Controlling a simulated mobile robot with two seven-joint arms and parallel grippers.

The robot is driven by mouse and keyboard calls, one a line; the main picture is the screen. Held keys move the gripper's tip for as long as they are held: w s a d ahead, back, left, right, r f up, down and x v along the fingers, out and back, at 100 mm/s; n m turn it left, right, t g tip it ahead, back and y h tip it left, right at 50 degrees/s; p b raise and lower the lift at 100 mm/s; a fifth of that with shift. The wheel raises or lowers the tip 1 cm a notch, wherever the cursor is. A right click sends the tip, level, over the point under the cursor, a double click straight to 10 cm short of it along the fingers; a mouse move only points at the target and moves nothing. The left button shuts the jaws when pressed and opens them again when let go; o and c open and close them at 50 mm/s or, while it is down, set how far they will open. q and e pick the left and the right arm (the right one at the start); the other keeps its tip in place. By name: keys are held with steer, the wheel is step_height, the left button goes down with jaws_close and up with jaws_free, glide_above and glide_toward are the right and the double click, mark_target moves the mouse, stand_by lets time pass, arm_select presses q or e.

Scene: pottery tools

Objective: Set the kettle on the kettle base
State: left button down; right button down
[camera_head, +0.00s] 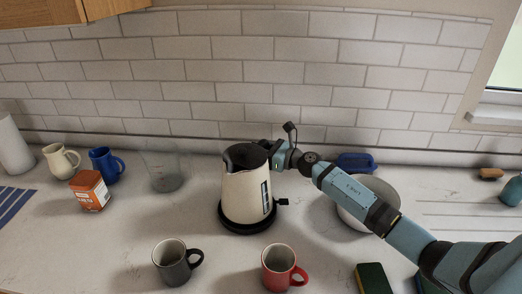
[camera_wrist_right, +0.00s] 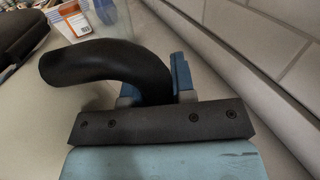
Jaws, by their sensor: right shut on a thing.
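The cream kettle (camera_head: 242,190) with a black lid stands upright at the middle of the counter. Its black base (camera_head: 246,222) shows as a dark disc under it. The kettle looks centred over the base; whether it is fully seated I cannot tell. My right gripper (camera_head: 276,155) is at the kettle's upper right, shut on its black handle. In the right wrist view the curved black handle (camera_wrist_right: 105,62) runs into my right gripper (camera_wrist_right: 158,88). The fingertips are partly hidden behind the handle. My left gripper is not in view.
A grey mug (camera_head: 172,262) and a red mug (camera_head: 280,270) stand in front. A clear glass container (camera_head: 163,172), blue mug (camera_head: 104,164), cream jug (camera_head: 60,160) and orange box (camera_head: 90,190) are left. A pale bowl (camera_head: 352,217) sits under my right arm; a sponge (camera_head: 373,278) lies front right.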

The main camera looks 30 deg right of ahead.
steer(key=c, duration=1.2)
jaws_free()
steer(key=shift+r, duration=0.1)
steer(key=b+v, duration=0.3)
steer(key=v, duration=0.8)
